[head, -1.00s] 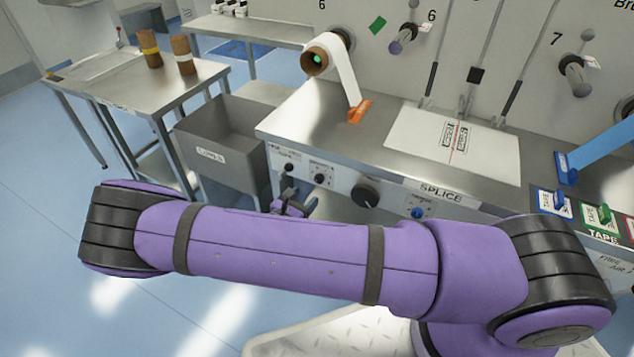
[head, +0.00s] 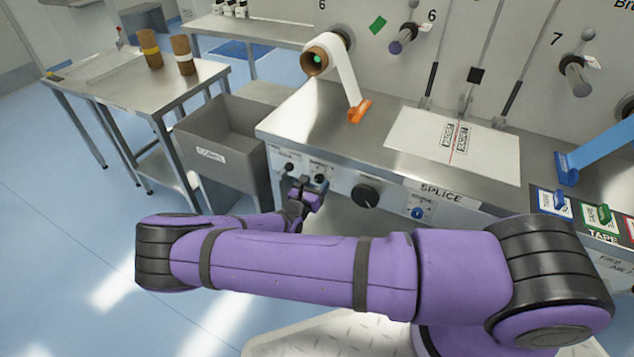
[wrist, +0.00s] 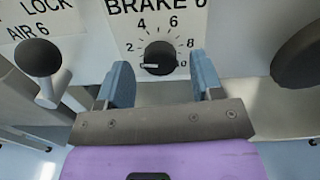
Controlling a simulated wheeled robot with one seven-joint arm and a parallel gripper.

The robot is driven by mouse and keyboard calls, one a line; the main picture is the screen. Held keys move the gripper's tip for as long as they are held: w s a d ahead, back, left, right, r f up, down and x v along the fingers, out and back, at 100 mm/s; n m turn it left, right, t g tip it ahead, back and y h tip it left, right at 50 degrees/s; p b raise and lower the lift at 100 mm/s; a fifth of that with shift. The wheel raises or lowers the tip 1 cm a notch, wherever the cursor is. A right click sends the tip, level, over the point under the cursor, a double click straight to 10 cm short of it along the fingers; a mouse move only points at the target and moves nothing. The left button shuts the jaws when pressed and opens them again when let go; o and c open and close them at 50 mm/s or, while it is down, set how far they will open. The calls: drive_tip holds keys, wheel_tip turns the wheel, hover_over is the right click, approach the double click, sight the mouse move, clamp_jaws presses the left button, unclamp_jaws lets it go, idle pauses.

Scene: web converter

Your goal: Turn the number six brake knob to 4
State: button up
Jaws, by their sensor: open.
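The brake knob (wrist: 158,56) is small, round and black, on a white plate (wrist: 135,12) reading "BRAKE" with a partly cut-off 6. Its white pointer mark faces left, to the low end of the scale, below the 2. The 4 is at the upper left of the dial. My gripper (wrist: 161,70) is open in the wrist view, with one blue-grey finger on each side of the knob; contact with it cannot be told. In the head view my gripper (head: 318,188) is at the panel front and hides most of the knob.
A black knob (wrist: 38,60) by the "LOCK" and "AIR 6" labels is close on the left. A larger dark knob (wrist: 300,52) is on the right; it also shows in the head view (head: 365,195). A grey bin (head: 222,150) stands left of the panel.

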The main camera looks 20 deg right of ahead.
drive_tip(key=shift+w+d, duration=0.45)
drive_tip(key=shift+w, duration=0.05)
drive_tip(key=c, duration=0.9)
drive_tip(key=shift+m, duration=0.4)
drive_tip(key=m, duration=0.4)
drive_tip(key=shift+m, duration=0.3)
drive_tip(key=m, duration=0.5)
